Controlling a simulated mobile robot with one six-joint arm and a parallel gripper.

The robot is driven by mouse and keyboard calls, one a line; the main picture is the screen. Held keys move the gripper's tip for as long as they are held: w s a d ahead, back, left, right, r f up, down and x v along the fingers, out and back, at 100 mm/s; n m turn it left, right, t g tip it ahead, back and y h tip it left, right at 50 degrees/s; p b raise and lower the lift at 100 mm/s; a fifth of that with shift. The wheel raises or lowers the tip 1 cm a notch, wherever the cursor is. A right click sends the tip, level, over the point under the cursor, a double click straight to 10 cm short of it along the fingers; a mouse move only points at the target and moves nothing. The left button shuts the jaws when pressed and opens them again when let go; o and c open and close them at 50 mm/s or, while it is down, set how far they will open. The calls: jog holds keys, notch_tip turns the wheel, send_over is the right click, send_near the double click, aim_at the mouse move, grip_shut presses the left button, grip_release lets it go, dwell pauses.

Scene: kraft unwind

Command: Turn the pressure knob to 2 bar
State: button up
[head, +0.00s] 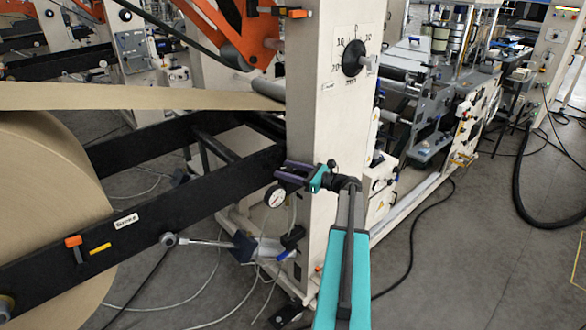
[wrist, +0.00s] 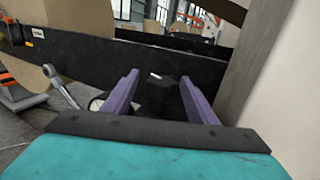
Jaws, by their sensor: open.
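In the wrist view the gauge (wrist: 97,103) is partly hidden behind the left finger.
A large kraft roll (head: 45,200) and black beams (head: 190,205) fill the left. A lever with a round end (head: 200,241) juts out below the beam. A black dial knob (head: 354,58) is higher on the column (head: 325,120). Cables cross the floor; the right floor is mostly open.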

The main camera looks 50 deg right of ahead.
jog(key=b+v, duration=0.4)
jog(key=v, duration=1)
jog(key=shift+a, duration=0.1)
